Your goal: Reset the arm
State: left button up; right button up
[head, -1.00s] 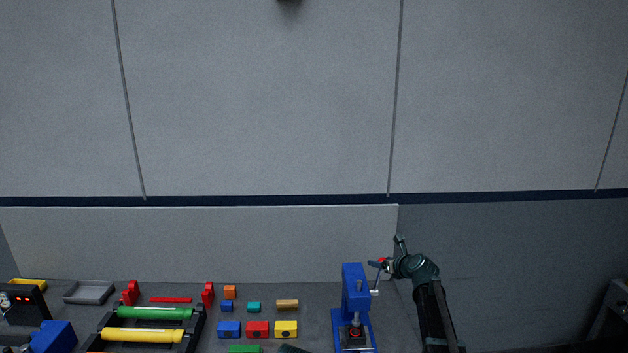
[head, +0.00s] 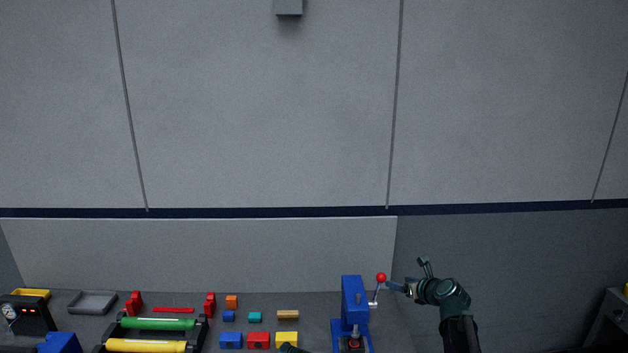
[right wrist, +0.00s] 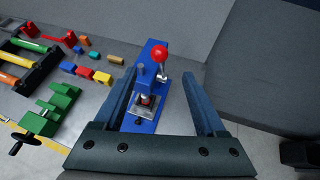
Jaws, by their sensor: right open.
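The blue arm press (head: 352,300) stands on the bench, left of my right arm. Its metal lever (head: 376,293) points up, leaning slightly right, with a red ball knob (head: 381,278) on top. In the right wrist view the press body (right wrist: 142,122) and the red knob (right wrist: 159,53) show in the gap between my fingers. My right gripper (head: 391,285) is open and empty, just right of the knob; it also shows in the right wrist view (right wrist: 160,80). The knob appears beyond the fingertips, not gripped. I cannot make out my left gripper.
Left of the press lie several small coloured blocks (head: 258,341) and a black rack with green and yellow rollers (head: 146,346). A grey tray (head: 92,303) and a gauge box (head: 30,315) sit farther left. A green vise (right wrist: 48,111) shows in the right wrist view. A wall stands behind.

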aim_at(385, 279)
jog(key=b+x, duration=0.3)
jog(key=x, duration=0.3)
jog(key=b+x, duration=0.4)
jog(key=x, duration=0.3)
jog(key=shift+w+f, duration=0.15)
jog(key=shift+f, duration=0.25)
jog(key=s+f+n+t+b, duration=0.1)
jog(key=s+f+t+b, duration=0.3)
jog(key=s+f+b, duration=0.8)
jog(key=shift+s+d+f+y+b, duration=0.2)
jog(key=shift+s+f+y+b, duration=0.4)
jog(key=shift+b, duration=4.25)
jog(key=shift+w+f, duration=0.1)
jog(key=shift+w, duration=0.1)
